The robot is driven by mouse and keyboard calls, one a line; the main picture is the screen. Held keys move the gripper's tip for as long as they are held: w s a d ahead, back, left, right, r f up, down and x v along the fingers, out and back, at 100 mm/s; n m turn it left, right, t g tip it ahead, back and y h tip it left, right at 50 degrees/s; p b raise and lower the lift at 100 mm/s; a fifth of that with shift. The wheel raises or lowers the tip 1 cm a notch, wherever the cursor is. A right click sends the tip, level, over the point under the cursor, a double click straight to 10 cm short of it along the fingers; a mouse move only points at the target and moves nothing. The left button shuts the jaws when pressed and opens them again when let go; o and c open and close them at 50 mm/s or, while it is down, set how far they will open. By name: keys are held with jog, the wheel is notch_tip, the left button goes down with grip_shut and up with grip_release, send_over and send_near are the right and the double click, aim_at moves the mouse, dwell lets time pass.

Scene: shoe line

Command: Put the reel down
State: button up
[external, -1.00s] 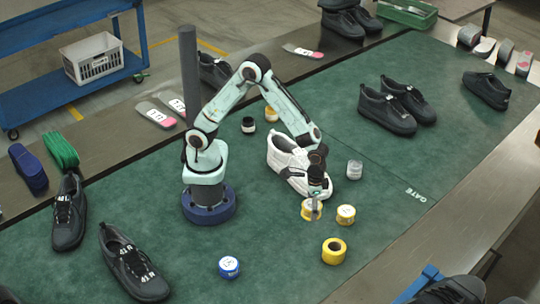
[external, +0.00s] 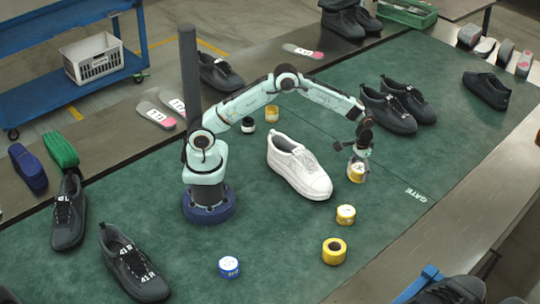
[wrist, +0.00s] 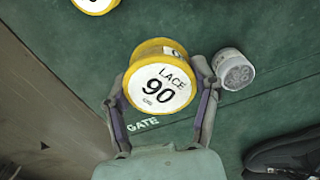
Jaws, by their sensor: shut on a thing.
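My gripper (external: 357,160) is shut on a yellow reel (external: 356,173) with a white label. In the wrist view the label on the held reel (wrist: 158,89) reads "LACE 90", and the fingers (wrist: 162,100) press its two sides. The held reel looks larger than the grey-white reel (wrist: 236,69) on the mat beside the right finger, so it appears raised above the mat. In the external view that grey-white reel is mostly hidden by my gripper. The word "GATE" (wrist: 143,125) is printed on the mat near the left finger.
A white shoe (external: 299,170) stands left of my gripper, and dark shoes (external: 397,105) stand behind. Yellow reels (external: 345,215) (external: 334,251) and a blue reel (external: 229,267) lie nearer the front. The green mat (external: 425,155) is clear to the right.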

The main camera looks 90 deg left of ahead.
send_over(373, 198)
jog(key=f, duration=0.6)
jog(key=shift+s+d, duration=0.15)
jog(key=shift+s, duration=0.05)
jog(key=shift+w+f, duration=0.2)
jog(key=shift+f, duration=1.55)
jog(key=shift+f, duration=0.15)
jog(key=o, duration=1.1)
jog(key=shift+o, duration=0.2)
